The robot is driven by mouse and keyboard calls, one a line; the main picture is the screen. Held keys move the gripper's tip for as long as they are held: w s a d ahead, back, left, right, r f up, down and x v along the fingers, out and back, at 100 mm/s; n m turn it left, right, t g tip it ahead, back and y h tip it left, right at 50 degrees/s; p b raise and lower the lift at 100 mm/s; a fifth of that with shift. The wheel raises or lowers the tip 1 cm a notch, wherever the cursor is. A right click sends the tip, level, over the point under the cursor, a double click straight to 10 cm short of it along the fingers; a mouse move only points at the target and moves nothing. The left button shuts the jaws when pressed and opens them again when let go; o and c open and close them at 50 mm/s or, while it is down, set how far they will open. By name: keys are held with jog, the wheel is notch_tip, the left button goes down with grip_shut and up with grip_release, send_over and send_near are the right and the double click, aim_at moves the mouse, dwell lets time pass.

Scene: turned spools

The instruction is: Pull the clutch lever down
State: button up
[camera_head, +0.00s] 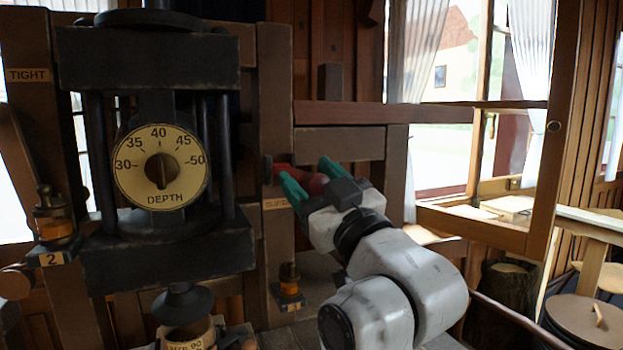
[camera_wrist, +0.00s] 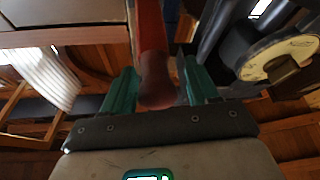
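The clutch lever is a red bar with a rounded end (camera_head: 316,184), mounted on the brown post right of the press. In the wrist view its red arm (camera_wrist: 151,30) runs up out of the picture, with the rounded end near my palm. My gripper (camera_head: 311,179) has green fingers, one on each side of the lever's end. In the wrist view the fingers (camera_wrist: 160,70) stand apart with the lever between them, and narrow gaps seem to show beside it. Firm contact cannot be made out. The lever's pivot is partly hidden.
A depth dial (camera_head: 161,168) sits on the dark press at left. A small amber-and-brass fitting (camera_head: 289,281) is on the post below the lever. An open window casement (camera_head: 480,228) and a round lidded tub (camera_head: 585,322) are at right.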

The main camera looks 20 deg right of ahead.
jog(key=shift+o, duration=0.2)
jog(key=p+v, duration=0.3)
jog(key=v, duration=0.7)
jog(key=shift+s, duration=0.35)
dwell(0.5)
